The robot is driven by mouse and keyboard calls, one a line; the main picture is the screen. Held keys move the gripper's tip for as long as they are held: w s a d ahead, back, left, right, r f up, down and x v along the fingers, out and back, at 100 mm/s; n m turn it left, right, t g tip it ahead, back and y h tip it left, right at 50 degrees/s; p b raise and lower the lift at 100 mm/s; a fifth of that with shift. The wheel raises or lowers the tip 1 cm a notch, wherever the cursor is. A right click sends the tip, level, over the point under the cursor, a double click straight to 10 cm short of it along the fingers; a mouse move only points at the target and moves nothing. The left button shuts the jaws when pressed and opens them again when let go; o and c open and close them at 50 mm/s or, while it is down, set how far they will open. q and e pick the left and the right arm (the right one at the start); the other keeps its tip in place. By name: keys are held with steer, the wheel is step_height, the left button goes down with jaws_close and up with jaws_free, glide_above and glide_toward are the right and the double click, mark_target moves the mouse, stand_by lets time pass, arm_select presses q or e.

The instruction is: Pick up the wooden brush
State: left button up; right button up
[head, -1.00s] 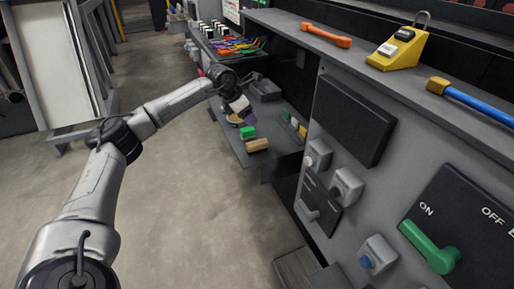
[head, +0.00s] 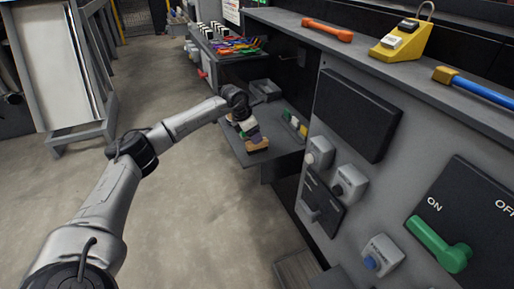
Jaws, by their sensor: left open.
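The wooden brush (head: 258,147), a small tan block, lies near the front edge of the low grey shelf (head: 283,150) in the head view. My left arm reaches in from the left, and my left gripper (head: 250,137) points down right at the brush, covering its upper side. The gripper is open; its fingers are small and dark here, and I cannot tell whether they touch the brush. A green piece beside the brush is mostly hidden by the gripper. My right gripper is not in view.
A grey tray (head: 265,90) sits behind the gripper. Small coloured blocks (head: 295,124) stand by the cabinet wall. The floor at left is open.

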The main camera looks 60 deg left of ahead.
mark_target(257, 146)
arm_select(q)
steer(key=b+x, duration=0.2)
steer(key=x, duration=0.2)
steer(key=shift+f, duration=0.4)
steer(key=shift+c, duration=0.4)
steer(key=shift+c, duration=0.9)
steer(key=c, duration=0.7)
